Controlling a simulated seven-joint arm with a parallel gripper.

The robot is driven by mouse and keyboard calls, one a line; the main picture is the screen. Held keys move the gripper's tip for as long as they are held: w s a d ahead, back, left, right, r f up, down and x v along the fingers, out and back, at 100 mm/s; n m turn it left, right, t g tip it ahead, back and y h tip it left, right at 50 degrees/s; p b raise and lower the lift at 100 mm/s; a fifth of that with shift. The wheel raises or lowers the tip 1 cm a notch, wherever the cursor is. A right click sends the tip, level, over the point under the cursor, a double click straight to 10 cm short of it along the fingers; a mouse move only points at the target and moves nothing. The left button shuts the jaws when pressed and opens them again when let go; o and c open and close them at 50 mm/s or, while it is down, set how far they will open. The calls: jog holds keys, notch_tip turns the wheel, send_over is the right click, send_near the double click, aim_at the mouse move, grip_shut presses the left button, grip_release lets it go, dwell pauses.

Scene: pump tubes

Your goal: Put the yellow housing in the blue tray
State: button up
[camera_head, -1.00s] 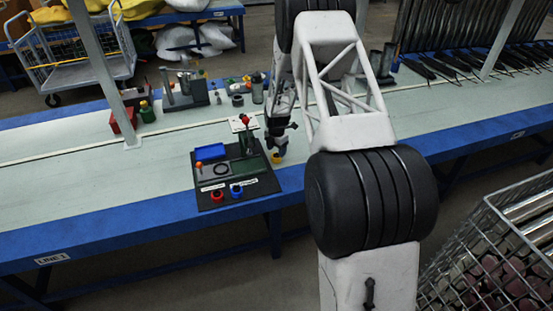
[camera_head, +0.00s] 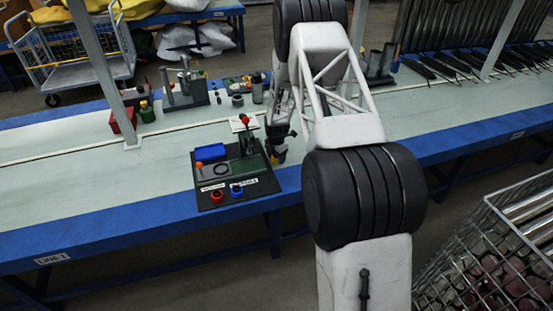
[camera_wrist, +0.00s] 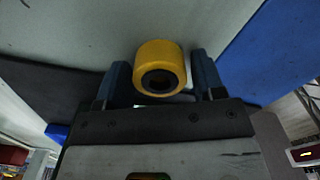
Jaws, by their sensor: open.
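The yellow housing (camera_wrist: 160,58), a short ring with a dark bore, stands on the pale table just right of the black board. In the wrist view it sits between my gripper's (camera_wrist: 160,82) two blue fingers, with a gap on each side. My gripper is open and holds nothing. In the head view my gripper (camera_head: 279,153) is low over the housing and hides most of it. The small blue tray (camera_head: 210,152) lies on the board's back left part, left of my gripper, and its inside looks empty.
The black board (camera_head: 222,200) also bears a red-knobbed lever (camera_head: 246,122), a red ring (camera_head: 216,195) and a blue ring (camera_head: 236,190). The lever stands between the tray and my gripper. The table's blue front edge (camera_head: 120,221) is near. Table left of the board is clear.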

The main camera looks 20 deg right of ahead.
jog(key=c, duration=0.8)
jog(key=shift+r, duration=0.15)
jog(key=shift+r, duration=0.75)
notch_tip(320, 180, up, 2)
jog(key=s, duration=0.5)
jog(key=s+a, duration=0.1)
jog(key=s, duration=0.4)
jog(key=s+a+r, duration=0.1)
jog(key=s, duration=0.5)
jog(key=shift+a+r, duration=0.1)
jog(key=shift+a, duration=0.05)
